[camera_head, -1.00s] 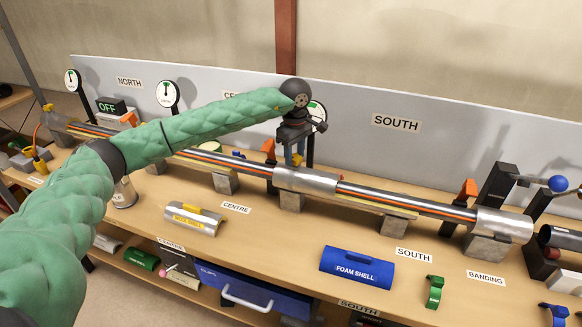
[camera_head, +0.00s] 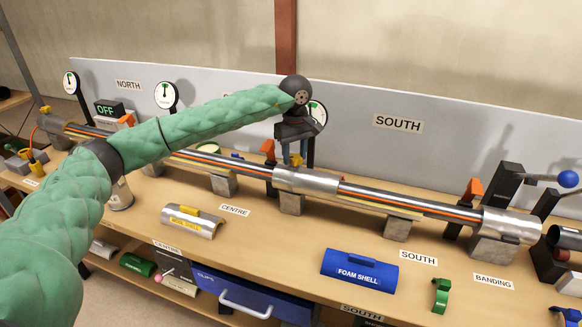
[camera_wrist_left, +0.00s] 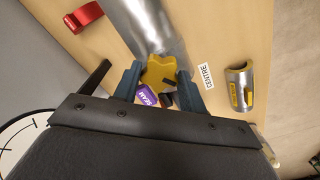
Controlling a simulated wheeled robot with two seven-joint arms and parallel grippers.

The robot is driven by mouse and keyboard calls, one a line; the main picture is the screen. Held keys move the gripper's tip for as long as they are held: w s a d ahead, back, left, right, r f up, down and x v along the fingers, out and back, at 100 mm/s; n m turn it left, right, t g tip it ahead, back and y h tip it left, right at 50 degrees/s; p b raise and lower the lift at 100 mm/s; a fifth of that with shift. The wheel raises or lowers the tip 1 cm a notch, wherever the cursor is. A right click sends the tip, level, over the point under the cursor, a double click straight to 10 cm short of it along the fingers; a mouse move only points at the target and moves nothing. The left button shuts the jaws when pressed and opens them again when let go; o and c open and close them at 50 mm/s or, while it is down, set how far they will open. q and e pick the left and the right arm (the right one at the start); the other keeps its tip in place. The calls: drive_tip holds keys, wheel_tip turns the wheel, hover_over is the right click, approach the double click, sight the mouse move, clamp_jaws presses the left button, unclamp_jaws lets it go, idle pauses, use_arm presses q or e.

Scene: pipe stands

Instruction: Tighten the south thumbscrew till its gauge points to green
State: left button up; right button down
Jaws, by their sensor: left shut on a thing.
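My left gripper (camera_head: 297,160) points down over the pipe at a silver sleeve (camera_head: 305,180). In the left wrist view my left gripper (camera_wrist_left: 160,85) has its two fingers on either side of a yellow lobed thumbscrew (camera_wrist_left: 158,72), shut on it. In the head view the thumbscrew (camera_head: 296,161) is a small yellow patch under the fingers. A round white gauge (camera_head: 319,114) stands just behind the gripper, mostly hidden by it; its needle cannot be read. In the left wrist view only part of a white dial (camera_wrist_left: 15,138) shows. My right gripper is not in view.
Orange-topped clamps (camera_head: 472,190) stand along the pipe. A blue foam shell (camera_head: 360,270), a yellow-marked shell (camera_head: 190,221) and a green band (camera_head: 440,295) lie on the bench front. A grey backboard (camera_head: 450,150) rises close behind. A purple tag (camera_wrist_left: 147,95) sits beside the thumbscrew.

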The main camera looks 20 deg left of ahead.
sight(295, 157)
use_arm(q)
drive_tip(key=shift+m+b, duration=0.3)
drive_tip(key=o, duration=1)
drive_tip(key=shift+c, duration=0.2)
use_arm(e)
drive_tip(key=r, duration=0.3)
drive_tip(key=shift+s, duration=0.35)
use_arm(q)
drive_tip(key=shift+r+p, duration=0.3)
drive_tip(key=shift+r, duration=2.7)
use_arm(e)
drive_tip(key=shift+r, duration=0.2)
